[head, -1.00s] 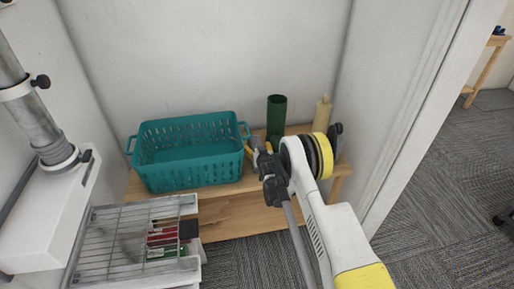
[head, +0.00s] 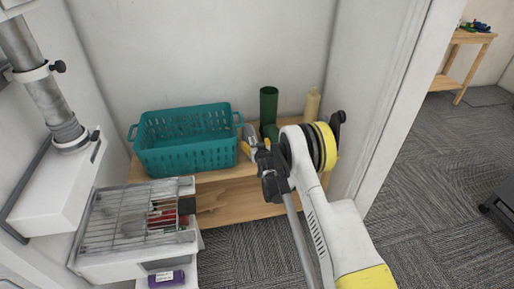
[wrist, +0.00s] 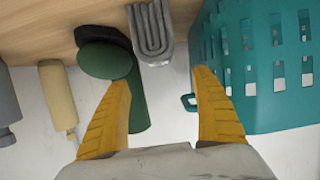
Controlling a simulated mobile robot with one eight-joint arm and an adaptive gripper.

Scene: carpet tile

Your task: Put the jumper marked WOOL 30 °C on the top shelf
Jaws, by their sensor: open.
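I cannot pick out a jumper marked WOOL 30 °C in either view. A purple item (head: 165,278) with a pale label lies at the lower left in the head view; its writing is too small to read. My gripper (wrist: 162,78) is open and empty, with yellow fingers apart in the wrist view. In the head view it is beside the right end of the teal basket (head: 186,158), partly hidden by my wrist. No shelf that is clearly the top shelf can be told.
A green boot-like object (head: 268,104) and a cream bottle (head: 312,104) stand on the wooden bench (head: 232,190). A grey U-shaped object (wrist: 151,35) is near my fingers. A wire rack (head: 130,215) covers red and green items at left.

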